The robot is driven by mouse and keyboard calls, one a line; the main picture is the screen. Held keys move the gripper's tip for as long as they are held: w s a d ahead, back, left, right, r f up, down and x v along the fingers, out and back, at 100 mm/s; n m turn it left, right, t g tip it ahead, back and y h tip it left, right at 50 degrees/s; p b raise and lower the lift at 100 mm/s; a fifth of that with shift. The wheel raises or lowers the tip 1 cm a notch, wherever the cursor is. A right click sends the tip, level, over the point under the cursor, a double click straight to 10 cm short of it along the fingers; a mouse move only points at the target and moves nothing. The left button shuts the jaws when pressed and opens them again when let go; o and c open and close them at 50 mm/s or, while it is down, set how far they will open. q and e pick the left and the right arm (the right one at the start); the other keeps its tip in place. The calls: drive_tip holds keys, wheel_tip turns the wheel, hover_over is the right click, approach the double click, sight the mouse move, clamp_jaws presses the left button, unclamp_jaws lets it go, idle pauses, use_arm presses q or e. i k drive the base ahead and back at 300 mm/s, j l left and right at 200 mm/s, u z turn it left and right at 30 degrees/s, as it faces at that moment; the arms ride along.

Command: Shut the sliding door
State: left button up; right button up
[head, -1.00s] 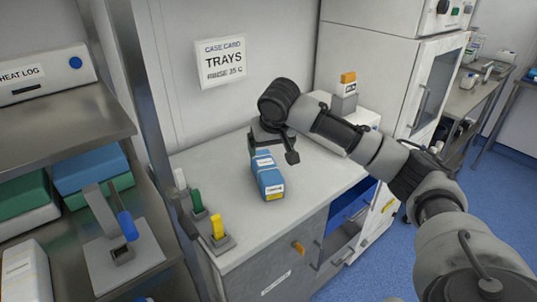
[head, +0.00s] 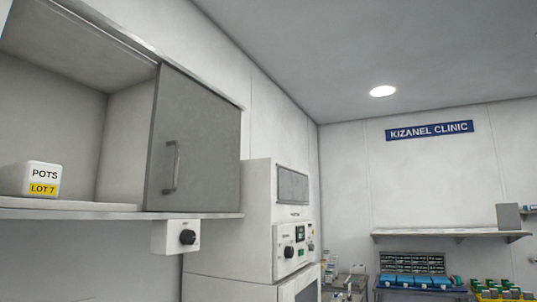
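The grey sliding door (head: 208,142) belongs to a wall cabinet at the upper left of the head view. It stands at the right side of the cabinet and has a vertical bar handle (head: 172,167) near its left edge. The cabinet's left part is open. Inside it, a white box marked POTS, LOT 7 (head: 43,180) sits on the cabinet floor. Neither of my grippers is in view.
A small white box with a black knob (head: 176,237) hangs below the cabinet. A tall white machine (head: 262,225) stands right of the door. A wall shelf (head: 450,235) and blue bins (head: 415,281) are at the far right.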

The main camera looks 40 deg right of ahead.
sight(193, 162)
drive_tip(key=z, duration=0.8)
